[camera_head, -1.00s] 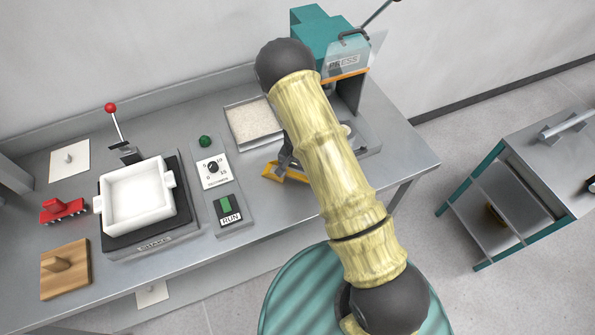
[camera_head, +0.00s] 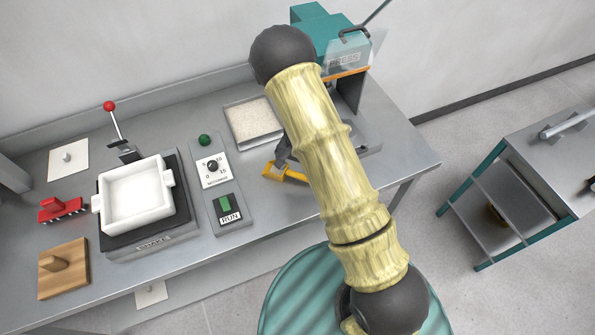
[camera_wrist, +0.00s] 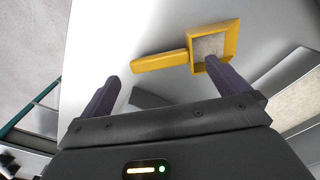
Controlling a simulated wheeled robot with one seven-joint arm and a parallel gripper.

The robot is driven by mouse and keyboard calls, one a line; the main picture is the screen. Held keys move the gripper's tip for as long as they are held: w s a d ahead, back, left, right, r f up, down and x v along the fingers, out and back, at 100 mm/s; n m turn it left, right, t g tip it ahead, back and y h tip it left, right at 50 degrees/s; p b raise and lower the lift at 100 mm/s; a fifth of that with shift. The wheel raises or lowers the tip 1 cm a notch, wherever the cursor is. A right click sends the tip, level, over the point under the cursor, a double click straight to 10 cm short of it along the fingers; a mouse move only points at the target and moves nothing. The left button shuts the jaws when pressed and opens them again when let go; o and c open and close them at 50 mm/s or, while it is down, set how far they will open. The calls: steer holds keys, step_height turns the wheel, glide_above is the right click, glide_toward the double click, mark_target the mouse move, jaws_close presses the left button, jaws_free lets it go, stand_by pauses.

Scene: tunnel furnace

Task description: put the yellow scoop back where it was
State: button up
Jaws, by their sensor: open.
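The yellow scoop (camera_head: 284,173) lies on the grey bench, partly hidden behind my arm in the head view. In the wrist view the yellow scoop (camera_wrist: 214,48) shows its square pan with some pale grainy material in it and its handle pointing left. My gripper (camera_wrist: 172,88) is open, its two dark fingers wide apart and empty. The scoop is beyond the fingertips, and the right fingertip overlaps the pan in the picture. I cannot tell whether they touch. In the head view my gripper (camera_head: 284,152) is mostly hidden by my arm.
A tray of pale granules (camera_head: 252,122) sits just behind the scoop. The teal press (camera_head: 325,45) stands at the back right.

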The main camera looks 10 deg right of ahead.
step_height(320, 180, up, 9)
steer(key=b, duration=0.1)
steer(key=shift+f+b, duration=0.2)
steer(key=shift+b, duration=0.1)
stand_by(0.4)
steer(key=s+d+r+n+t, duration=0.1)
steer(key=s+d+r+n, duration=0.2)
steer(key=s+r, duration=0.4)
steer(key=s+d+r+n+t, duration=0.1)
steer(key=s+d+r+n, duration=0.1)
steer(key=s+d+r, duration=0.2)
steer(key=s+r, duration=0.3)
steer(key=s, duration=0.2)
steer(key=shift+s+d+r+n+t, duration=0.25)
steer(key=shift+d+r+n+t, duration=0.05)
steer(key=shift+d+r+n, duration=0.1)
